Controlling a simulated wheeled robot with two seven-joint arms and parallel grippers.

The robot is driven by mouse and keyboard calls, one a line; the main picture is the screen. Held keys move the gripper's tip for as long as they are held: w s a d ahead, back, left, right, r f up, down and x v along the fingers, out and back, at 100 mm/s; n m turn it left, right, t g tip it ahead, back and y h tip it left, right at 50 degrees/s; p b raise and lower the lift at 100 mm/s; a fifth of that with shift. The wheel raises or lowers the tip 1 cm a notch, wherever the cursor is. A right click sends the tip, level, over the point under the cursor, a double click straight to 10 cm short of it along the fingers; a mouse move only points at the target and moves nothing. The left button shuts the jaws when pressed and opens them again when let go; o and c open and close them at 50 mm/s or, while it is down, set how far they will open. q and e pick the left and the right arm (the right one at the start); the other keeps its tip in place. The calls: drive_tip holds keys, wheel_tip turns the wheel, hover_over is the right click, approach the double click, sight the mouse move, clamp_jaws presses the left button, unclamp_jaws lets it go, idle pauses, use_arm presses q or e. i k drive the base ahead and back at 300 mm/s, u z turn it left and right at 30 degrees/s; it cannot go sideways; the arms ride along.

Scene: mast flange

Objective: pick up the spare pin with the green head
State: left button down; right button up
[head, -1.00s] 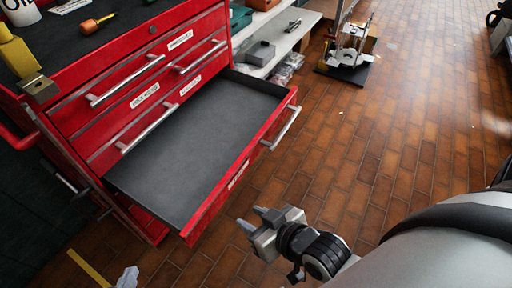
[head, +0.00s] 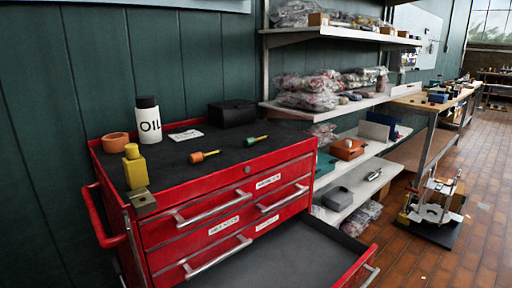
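A small pin with a green head (head: 252,141) lies on the dark top of the red tool cabinet (head: 228,175), near its front right part. A similar pin with an orange head (head: 197,157) lies to its left. Both lie flat and apart from each other, each with a thin yellowish end pointing right. Neither of my grippers is in view now, so nothing is seen touching the pins.
An oil bottle (head: 148,130), yellow bottle (head: 134,168), orange ring-like part (head: 115,143), label card (head: 186,135) and black box (head: 232,112) share the cabinet top. A lower drawer (head: 290,258) stands open. Loaded shelves (head: 345,103) rise at right; a fixture (head: 435,207) stands on the floor.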

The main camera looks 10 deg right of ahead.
sight(249, 142)
drive_tip(key=z, duration=2.25)
drive_tip(key=i, duration=1.25)
drive_tip(key=u, duration=2.5)
